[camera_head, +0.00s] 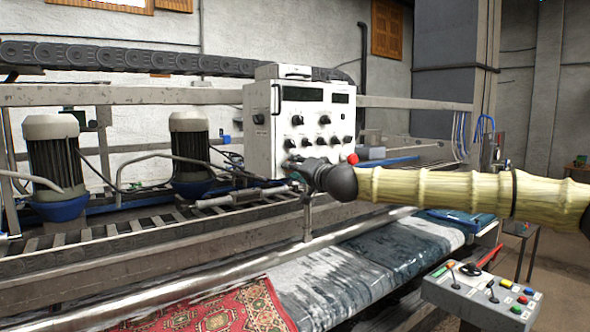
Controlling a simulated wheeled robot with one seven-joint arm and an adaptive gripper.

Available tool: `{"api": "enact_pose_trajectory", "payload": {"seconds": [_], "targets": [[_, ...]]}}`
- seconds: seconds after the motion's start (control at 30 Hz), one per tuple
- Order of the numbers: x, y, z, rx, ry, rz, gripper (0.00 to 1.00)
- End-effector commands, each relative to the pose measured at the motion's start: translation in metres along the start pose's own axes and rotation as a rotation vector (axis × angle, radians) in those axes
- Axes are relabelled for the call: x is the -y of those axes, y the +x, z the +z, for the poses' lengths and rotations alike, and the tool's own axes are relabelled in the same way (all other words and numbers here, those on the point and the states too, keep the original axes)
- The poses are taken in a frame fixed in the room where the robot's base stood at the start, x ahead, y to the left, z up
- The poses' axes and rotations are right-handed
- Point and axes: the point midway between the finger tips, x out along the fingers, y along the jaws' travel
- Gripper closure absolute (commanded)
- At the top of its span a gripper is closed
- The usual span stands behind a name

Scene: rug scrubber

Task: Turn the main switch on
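A white control box (257,150) stands upright near the middle of the view. Its front has dark displays, several black rotary knobs (324,120) and a red round button (352,159) low on the right. A dark switch (259,119) sits on its left side face. No label is readable, so I cannot tell which one is the main switch. My arm reaches in from the right, and my gripper (296,165) is in front of the box's lower edge. Its fingers are small and dark here; contact and opening are unclear. My gripper and wrist cover part of the lower panel.
A second control box (455,293) with buttons and levers is at the lower right. A red patterned rug (235,308) and a grey-white rug (325,278) lie on the machine bed. Two motors (55,160) stand at left. A metal rail (170,290) runs below the white box.

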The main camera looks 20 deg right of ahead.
Motion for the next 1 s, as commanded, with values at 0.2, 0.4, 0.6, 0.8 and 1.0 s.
{"api": "enact_pose_trajectory", "payload": {"seconds": [0.2, 0.4, 0.6, 0.8, 1.0], "targets": [[-0.0016, 0.0000, 0.0004, 0.002, 0.035, 0.005, 0.96], [-0.0012, 0.0002, 0.0003, 0.009, 0.137, 0.014, 0.96], [-0.0013, 0.0002, 0.0004, 0.022, 0.303, 0.028, 0.97], [-0.0012, 0.0005, 0.0000, 0.037, 0.493, 0.046, 0.97], [-0.0006, 0.0005, -0.0007, 0.051, 0.683, 0.062, 0.97]]}}
